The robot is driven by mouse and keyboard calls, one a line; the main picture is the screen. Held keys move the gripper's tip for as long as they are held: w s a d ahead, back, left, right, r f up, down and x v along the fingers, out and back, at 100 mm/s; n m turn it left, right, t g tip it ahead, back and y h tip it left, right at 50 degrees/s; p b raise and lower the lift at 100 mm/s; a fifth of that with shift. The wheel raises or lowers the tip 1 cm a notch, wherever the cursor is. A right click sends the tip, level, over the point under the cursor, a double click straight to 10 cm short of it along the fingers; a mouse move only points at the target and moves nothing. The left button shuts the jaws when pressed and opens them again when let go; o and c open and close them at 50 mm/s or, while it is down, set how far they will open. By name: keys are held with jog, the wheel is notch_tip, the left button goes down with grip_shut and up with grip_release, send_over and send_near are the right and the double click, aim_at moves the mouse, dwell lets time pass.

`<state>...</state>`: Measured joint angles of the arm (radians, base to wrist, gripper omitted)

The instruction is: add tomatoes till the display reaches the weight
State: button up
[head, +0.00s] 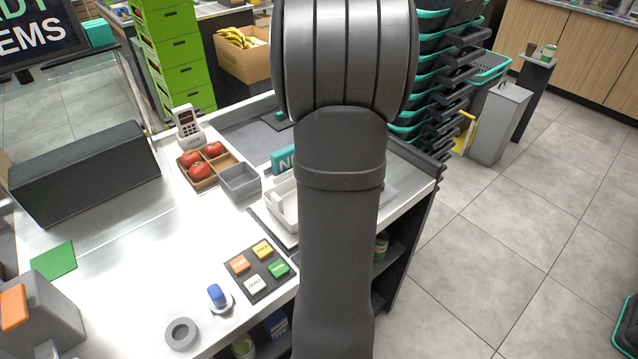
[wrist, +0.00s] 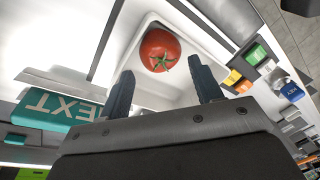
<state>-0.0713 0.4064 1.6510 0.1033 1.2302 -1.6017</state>
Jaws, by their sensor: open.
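In the wrist view a red tomato (wrist: 160,51) with a green stem lies in a white tray (wrist: 148,93). My gripper (wrist: 163,90) is open, and the tomato shows just beyond and between its fingertips. I cannot tell if they touch it. In the head view my arm hides my gripper and part of the white tray (head: 284,207). Three more tomatoes (head: 198,172) sit in a divided wooden tray (head: 222,162) on the counter. No weight reading is legible in either view.
A grey open bin (head: 240,183) stands between the wooden tray and the white tray. A teal sign (head: 284,160) stands behind the white tray. A handheld terminal (head: 187,124) is behind the tomatoes. A pad with colored buttons (head: 260,268) lies in front. The counter's left middle is clear.

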jog(key=shift+w+d+r, duration=0.1)
jog(key=shift+w+r, duration=0.05)
jog(key=shift+r, duration=0.75)
jog(key=shift+w+d+r, duration=0.1)
jog(key=shift+r, duration=0.75)
jog(key=o, duration=0.6)
jog(key=shift+r, duration=0.1)
jog(key=w+r, duration=0.1)
jog(key=r, duration=0.4)
jog(key=d+r, duration=0.1)
jog(key=r, duration=0.5)
jog(key=w+r, duration=0.1)
jog(key=r, duration=0.5)
jog(key=shift+w+d, duration=0.2)
jog(key=shift+w, duration=0.1)
jog(key=s+f, duration=0.1)
jog(key=f, duration=0.5)
jog(key=a+f, duration=0.1)
jog(key=f, duration=0.5)
jog(key=s+f, duration=0.1)
jog(key=f, duration=0.4)
jog(key=shift+s+a+f, duration=0.25)
jog(key=shift+s+f, duration=0.1)
jog(key=shift+f, duration=0.05)
